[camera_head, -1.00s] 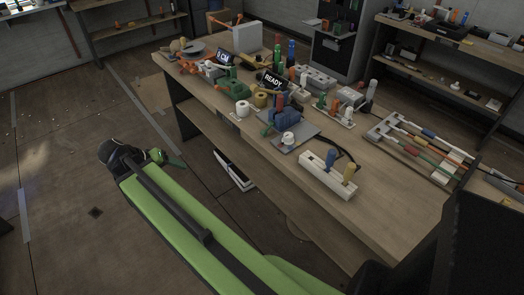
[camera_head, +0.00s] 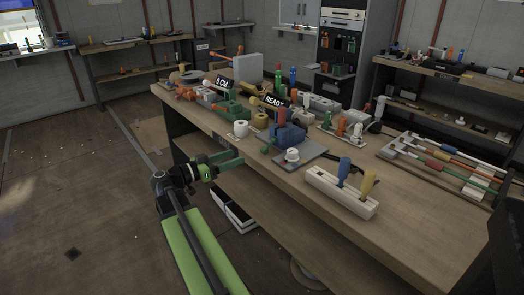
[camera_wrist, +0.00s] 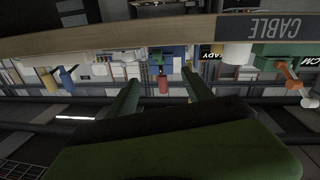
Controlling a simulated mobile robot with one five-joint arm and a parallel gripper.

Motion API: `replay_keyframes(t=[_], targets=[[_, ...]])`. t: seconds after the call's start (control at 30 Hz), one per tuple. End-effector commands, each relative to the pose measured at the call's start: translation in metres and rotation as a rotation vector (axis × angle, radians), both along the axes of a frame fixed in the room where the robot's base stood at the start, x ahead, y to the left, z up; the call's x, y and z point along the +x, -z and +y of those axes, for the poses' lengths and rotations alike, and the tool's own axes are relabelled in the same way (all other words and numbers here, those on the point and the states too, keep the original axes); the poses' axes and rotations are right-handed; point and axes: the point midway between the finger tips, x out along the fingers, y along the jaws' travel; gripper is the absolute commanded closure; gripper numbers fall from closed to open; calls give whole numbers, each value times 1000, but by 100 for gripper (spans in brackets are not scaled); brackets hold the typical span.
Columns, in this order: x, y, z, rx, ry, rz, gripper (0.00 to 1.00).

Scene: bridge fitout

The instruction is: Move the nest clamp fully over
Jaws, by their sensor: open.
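In the upside-down wrist view a blue block (camera_wrist: 172,57) shows beyond my fingers. My gripper (camera_head: 228,160) is open and empty at the bench's near edge, short of the fixture. In the wrist view its two green fingers (camera_wrist: 160,92) stand apart. How far over the clamp stands is too small to tell.
A white block with blue and yellow handles (camera_head: 340,192) sits at the front right. A white spool (camera_head: 241,129) stands left of the fixture. A READY sign (camera_head: 273,101) is behind. Coloured rods (camera_head: 440,158) lie at right. The bench edge (camera_head: 290,205) is in front.

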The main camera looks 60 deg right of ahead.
Motion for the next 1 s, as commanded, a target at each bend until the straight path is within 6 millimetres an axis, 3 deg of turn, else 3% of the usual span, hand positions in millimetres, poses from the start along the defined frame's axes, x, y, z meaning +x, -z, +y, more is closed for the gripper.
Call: replay_keyframes(t=[0.3, 0.5, 0.67, 0.93, 1.0], targets=[[-34, 0, -75, 1, 5, 0, 40], [-49, 1, -108, 2, 3, 0, 40], [-54, 1, -119, 2, 1, 0, 40], [-55, 1, -121, 2, 1, 0, 40], [-55, 1, -120, 2, 1, 0, 49]])
